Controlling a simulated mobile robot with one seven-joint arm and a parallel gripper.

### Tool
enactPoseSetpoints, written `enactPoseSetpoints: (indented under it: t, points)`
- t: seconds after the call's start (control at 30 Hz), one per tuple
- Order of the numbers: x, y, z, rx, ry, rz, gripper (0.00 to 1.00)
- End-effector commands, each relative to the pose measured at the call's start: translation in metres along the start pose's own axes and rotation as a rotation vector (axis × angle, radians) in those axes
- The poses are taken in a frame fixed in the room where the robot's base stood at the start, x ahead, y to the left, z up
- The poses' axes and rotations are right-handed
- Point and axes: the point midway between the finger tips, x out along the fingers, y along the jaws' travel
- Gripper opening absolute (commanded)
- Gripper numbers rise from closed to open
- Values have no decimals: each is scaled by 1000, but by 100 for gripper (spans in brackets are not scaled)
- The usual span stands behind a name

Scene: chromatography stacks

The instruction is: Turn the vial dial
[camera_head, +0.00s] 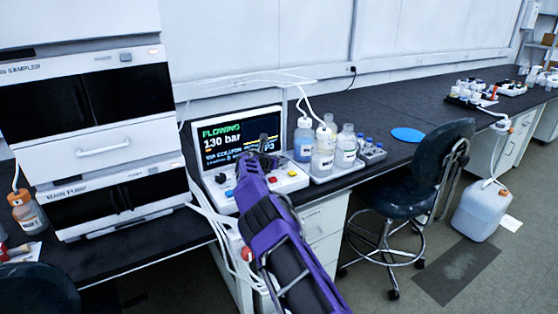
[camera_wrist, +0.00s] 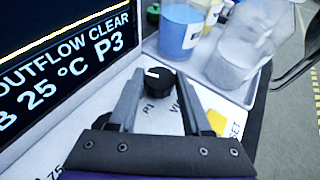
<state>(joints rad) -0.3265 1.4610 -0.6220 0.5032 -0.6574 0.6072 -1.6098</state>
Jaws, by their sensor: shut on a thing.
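The vial dial (camera_wrist: 157,88) is a round black knob with a white mark on top, on the white control panel, in the wrist view. The mark lies toward the upper left of the knob. The label P1 and part of another label show below it. My gripper (camera_wrist: 161,80) has one finger on each side of the knob and is shut on it. In the head view my gripper (camera_head: 264,163) is over the right part of the control panel (camera_head: 290,181) and hides the dial. The screen (camera_head: 234,140) reads FLOWING, 130 bar and P3.
A yellow button (camera_wrist: 216,122) marked SET is close right of my gripper. Stacked instruments (camera_head: 95,120) stand left. A dark chair (camera_head: 428,170) is at right.

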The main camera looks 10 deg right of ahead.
Motion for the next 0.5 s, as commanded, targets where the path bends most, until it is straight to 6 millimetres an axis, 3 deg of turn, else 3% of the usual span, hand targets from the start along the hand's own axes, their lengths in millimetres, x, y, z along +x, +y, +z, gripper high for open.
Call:
enactPoseSetpoints:
  t: [0.33,0.37,0.5]
  points:
    - [0,0,2,-1,-2,1,0]
    - [0,0,2,-1,-2,1,52]
    - [0,0,1,-1,-2,1,77]
